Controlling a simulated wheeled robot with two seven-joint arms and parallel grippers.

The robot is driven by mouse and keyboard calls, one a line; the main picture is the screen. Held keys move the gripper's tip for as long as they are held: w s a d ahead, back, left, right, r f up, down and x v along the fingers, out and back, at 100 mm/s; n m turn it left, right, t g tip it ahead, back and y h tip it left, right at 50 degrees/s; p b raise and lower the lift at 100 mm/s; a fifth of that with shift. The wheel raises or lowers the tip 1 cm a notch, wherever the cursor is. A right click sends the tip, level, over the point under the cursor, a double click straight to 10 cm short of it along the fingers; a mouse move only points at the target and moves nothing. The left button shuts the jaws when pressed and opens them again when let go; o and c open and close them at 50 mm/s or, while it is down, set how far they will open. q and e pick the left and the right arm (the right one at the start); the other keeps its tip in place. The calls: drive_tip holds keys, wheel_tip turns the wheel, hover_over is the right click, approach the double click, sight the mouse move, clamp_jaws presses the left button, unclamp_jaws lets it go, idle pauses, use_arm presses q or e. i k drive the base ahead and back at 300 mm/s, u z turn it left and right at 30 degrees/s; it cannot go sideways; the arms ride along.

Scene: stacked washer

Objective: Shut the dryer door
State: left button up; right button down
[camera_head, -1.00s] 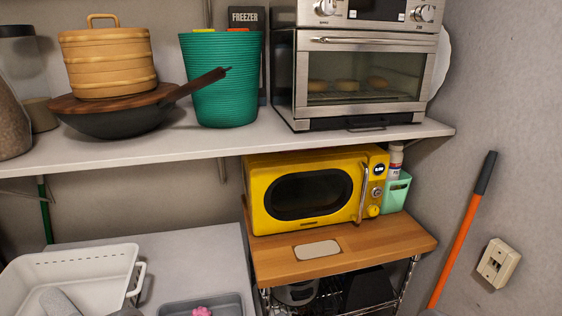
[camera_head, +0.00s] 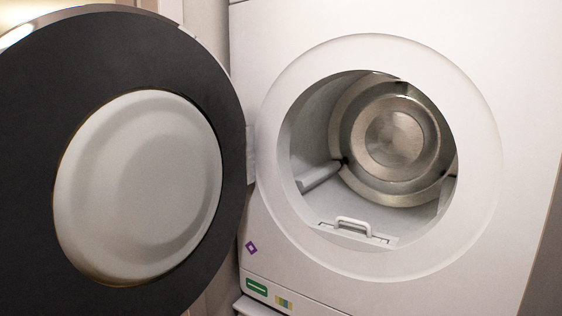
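The dryer (camera_head: 262,36) is a white machine filling the middle and right of the head view. Its round opening shows an empty metal drum (camera_head: 392,140) with a handled lint filter (camera_head: 352,230) at the lower lip. The dryer door (camera_head: 30,170) stands wide open on the left, hinged at the left side of the opening. Its inner face shows a black ring around a pale grey bulge (camera_head: 138,188). Neither of my grippers is in view.
A green label (camera_head: 256,287) and a purple diamond sticker (camera_head: 251,247) are on the dryer's lower left front. A wall strip shows behind the door. The space before the opening looks clear.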

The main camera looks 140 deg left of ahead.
sight(128, 145)
drive_tip(key=k, duration=0.45)
drive_tip(key=u, duration=1.6)
drive_tip(key=k, duration=1.6)
drive_tip(key=u, duration=1.85)
drive_tip(key=i, duration=0.5)
drive_tip(key=k, duration=0.5)
drive_tip(key=z, duration=2)
drive_tip(key=i, duration=0.45)
drive_tip(key=u, duration=0.2)
